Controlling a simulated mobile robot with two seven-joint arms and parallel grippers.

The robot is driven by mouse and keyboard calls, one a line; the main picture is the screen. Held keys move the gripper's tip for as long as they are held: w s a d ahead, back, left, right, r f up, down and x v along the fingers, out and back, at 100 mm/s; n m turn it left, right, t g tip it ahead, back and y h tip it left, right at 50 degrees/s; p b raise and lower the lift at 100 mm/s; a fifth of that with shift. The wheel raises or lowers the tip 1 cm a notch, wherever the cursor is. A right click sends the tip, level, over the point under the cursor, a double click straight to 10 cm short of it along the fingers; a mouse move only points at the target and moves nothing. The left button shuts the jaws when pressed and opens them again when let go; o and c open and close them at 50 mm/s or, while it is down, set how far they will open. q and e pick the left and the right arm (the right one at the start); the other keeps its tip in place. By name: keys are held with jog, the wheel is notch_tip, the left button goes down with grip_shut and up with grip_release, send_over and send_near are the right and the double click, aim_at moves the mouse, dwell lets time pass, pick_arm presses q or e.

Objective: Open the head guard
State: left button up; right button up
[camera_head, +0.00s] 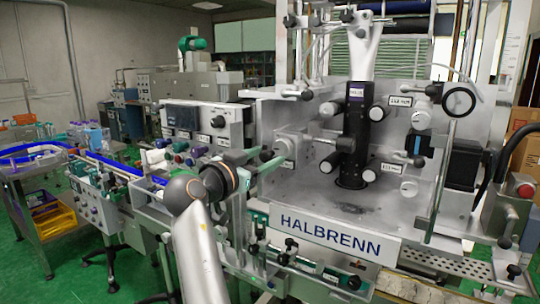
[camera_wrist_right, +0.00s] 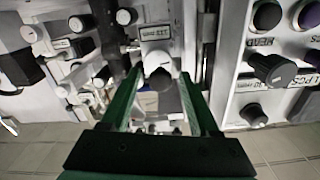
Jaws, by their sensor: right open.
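The head of the machine stands behind a clear guard (camera_head: 385,215) above the HALBRENN plate; its see-through panels are hard to make out, and I cannot tell whether it is open. A black column and several labelled rollers show inside. My right gripper (camera_head: 258,163) is at the left side of this head, partly hidden by my own wrist. In the right wrist view its green fingers (camera_wrist_right: 160,78) are apart, with a pale knob-like cylinder (camera_wrist_right: 158,58) under a label seen between them. I cannot tell whether they touch it. My left gripper is not in view.
A control panel (camera_head: 205,122) with knobs stands left of the head; knobs (camera_wrist_right: 272,68) also show at right in the wrist view. A conveyor (camera_head: 35,160) runs at far left. A red button box (camera_head: 508,205) stands at right.

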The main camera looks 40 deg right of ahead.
jog(key=shift+w+d, duration=0.1)
jog(key=shift+d, duration=0.15)
jog(key=shift+c, duration=0.4)
grip_shut()
dwell(1.1)
